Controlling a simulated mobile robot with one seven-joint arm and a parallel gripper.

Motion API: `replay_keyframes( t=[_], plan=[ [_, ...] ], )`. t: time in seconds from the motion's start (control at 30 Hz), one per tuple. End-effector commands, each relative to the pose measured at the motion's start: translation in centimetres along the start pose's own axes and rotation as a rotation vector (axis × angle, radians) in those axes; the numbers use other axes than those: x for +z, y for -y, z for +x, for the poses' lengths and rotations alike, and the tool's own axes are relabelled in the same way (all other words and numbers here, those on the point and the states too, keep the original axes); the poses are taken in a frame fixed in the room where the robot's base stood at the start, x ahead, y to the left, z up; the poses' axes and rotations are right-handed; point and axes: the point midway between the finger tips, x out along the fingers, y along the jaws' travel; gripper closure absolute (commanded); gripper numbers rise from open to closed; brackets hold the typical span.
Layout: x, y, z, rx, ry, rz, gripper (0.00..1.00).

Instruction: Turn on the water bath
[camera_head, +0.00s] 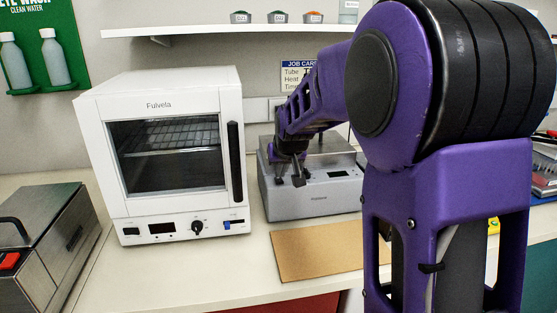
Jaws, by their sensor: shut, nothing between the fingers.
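A grey bench unit (312,205) with a small dark display (338,174) on its sloped front stands in the middle. A steel box (50,245) with a black lid handle and a red switch (9,261) is at the left edge, partly cut off. No readable label tells which of the two is the water bath. My gripper (290,180) is shut and empty, low at the left part of the grey unit's front, left of the display. I cannot tell if it touches. My arm hides the unit's right side.
A white oven (145,209) with a glass door and black handle stands between the two units, close left of my gripper. A tan board (315,251) lies on the bench in front of the grey unit. A shelf (220,28) with small tubs runs above.

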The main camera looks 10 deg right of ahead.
Motion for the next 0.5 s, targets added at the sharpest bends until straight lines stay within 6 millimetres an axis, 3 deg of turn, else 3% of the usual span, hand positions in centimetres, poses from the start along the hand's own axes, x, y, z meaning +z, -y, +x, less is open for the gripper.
replay_keyframes(
  t=[0.5],
  plan=[
    [0.73,0.01,0.67,0.0,0.001,0.0,1.0]
  ],
)
